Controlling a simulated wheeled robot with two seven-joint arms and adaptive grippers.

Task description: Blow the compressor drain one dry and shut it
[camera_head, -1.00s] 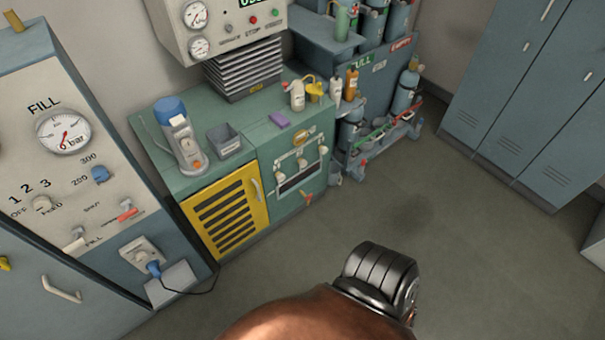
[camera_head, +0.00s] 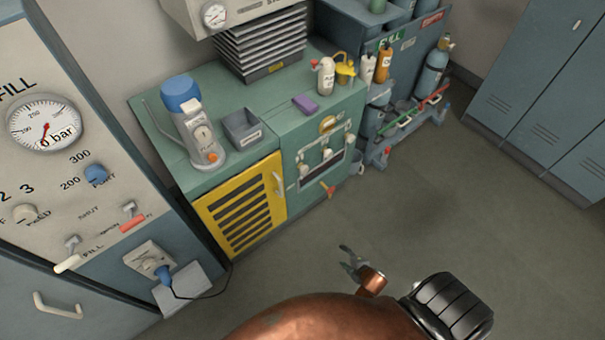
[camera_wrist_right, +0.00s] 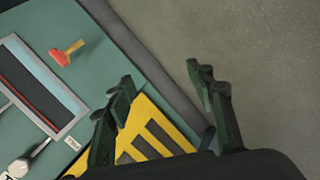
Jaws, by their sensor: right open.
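The green compressor cabinet (camera_head: 185,178) stands at the centre left in the head view. Its front carries a panel with a dark window (camera_head: 321,174) and several pale knobs (camera_head: 327,154). An orange-red lever (camera_head: 327,190) sticks out below the panel. The lever also shows at upper left in the wrist view (camera_wrist_right: 66,52), clear of my fingers. I cannot tell which fitting is drain one. My right gripper (camera_head: 350,262) is open and empty, in front of the cabinet and apart from the lever. It also shows in the wrist view (camera_wrist_right: 165,92). My left gripper is not in view.
A yellow grille door (camera_head: 240,205) fills the cabinet's lower left. A grey bin (camera_head: 242,130), a blue-capped device (camera_head: 195,125), a purple block (camera_head: 305,104) and bottles (camera_head: 326,76) stand on top. A fill panel (camera_head: 110,185) is at left, lockers (camera_head: 540,110) at right. The floor (camera_head: 440,210) is clear.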

